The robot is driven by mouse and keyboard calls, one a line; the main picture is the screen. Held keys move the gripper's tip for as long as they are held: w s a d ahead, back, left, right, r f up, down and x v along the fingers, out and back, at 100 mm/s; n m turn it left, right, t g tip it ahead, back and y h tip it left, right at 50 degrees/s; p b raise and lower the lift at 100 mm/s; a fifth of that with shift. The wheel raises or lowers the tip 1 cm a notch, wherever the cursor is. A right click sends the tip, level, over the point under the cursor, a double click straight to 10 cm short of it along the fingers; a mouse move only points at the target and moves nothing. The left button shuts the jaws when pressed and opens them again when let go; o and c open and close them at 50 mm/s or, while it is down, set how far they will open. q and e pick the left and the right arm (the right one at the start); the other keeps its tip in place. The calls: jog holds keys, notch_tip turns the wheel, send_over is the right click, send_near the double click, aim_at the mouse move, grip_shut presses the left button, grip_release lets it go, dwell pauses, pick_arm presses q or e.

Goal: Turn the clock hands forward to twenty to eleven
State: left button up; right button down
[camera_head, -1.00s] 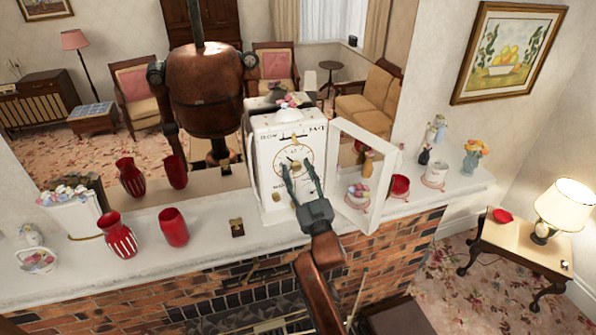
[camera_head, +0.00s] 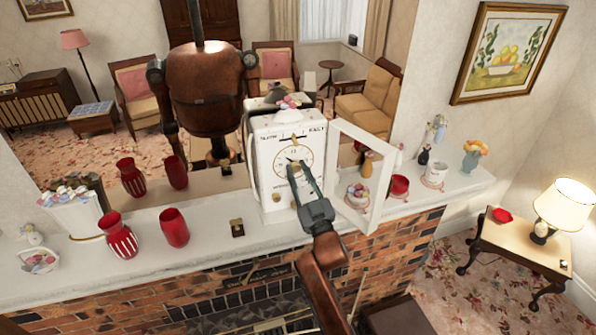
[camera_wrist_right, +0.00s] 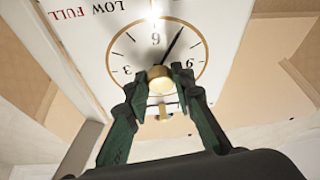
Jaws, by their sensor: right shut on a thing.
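The white clock (camera_head: 262,150) stands upright on the mantel, with its round dial (camera_head: 301,150) facing me and its framed door (camera_head: 393,190) swung open to the right. My right gripper (camera_head: 294,166) is at the dial's middle. In the right wrist view it (camera_wrist_right: 160,86) is shut on the gold knob (camera_wrist_right: 160,76) at the dial's centre. The dial is upside down there, with 6 at the top. A thin dark hand (camera_wrist_right: 176,40) points between 6 and 9. The fingers and knob hide the dial's far part, and I cannot make out the other hand.
Red vases (camera_head: 119,236) stand left on the mantel (camera_head: 205,262), with a small brass item (camera_head: 237,228) nearer the clock. A red bowl (camera_head: 400,186), a white pot (camera_head: 436,172) and a flower vase (camera_head: 471,162) stand to the right. A mirror behind reflects me and the room.

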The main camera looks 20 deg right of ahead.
jog(key=c, duration=1.7)
grip_release()
jog(key=shift+o, duration=0.2)
jog(key=v, duration=1.2)
